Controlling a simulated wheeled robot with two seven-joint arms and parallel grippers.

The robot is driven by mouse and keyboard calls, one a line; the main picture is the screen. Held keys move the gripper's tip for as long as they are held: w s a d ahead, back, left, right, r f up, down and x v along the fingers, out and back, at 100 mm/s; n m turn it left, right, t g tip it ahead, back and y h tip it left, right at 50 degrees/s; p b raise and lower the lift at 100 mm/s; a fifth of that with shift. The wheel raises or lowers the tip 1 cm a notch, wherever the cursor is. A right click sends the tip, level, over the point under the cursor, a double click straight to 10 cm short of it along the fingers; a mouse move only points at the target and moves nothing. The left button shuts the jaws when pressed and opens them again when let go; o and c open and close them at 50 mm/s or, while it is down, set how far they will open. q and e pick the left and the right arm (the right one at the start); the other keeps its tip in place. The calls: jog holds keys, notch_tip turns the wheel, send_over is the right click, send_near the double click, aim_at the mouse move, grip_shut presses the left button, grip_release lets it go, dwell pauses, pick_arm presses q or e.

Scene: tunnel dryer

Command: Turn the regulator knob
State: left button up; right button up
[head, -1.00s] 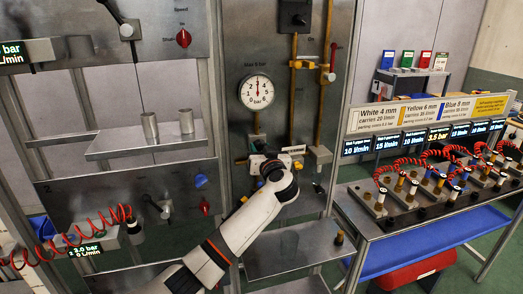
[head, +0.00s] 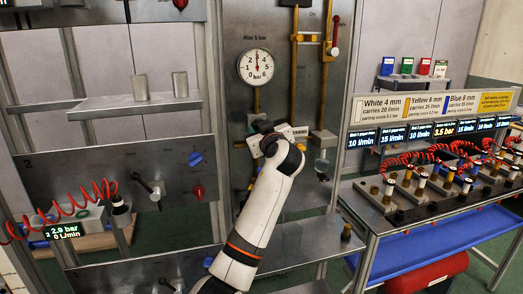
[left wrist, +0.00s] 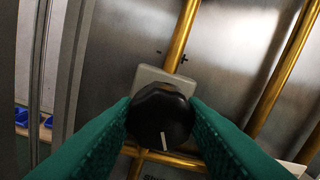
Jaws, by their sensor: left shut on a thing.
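The regulator knob (left wrist: 160,117) is a black, faceted knob with a white pointer line at its lower edge. It sits in front of a pale square block (left wrist: 165,76) on a yellow pipe, with "-" and "+" marks above. My left gripper (left wrist: 161,104) has its green fingers on both sides of the knob, shut on it. In the head view my left arm reaches up to the steel panel, and its wrist hides the knob. The round gauge (head: 256,66), marked "Max 5 bar", is above, its needle pointing roughly straight up. My right gripper is not in view.
A metal shelf (head: 135,107) with two small cylinders is at the left. A red lever (head: 335,35) and yellow pipes are right of the gauge. A bench with hose fittings and digital displays (head: 418,131) stands at the right. A steel ledge (head: 305,243) lies below the panel.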

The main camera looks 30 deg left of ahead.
pick_arm(q)
jog(key=shift+f+n+b, duration=0.1)
jog(key=shift+n+b, duration=3.1)
jog(key=shift+b, duration=0.95)
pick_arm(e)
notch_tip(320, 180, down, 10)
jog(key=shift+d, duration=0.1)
pick_arm(q)
jog(key=o, duration=1)
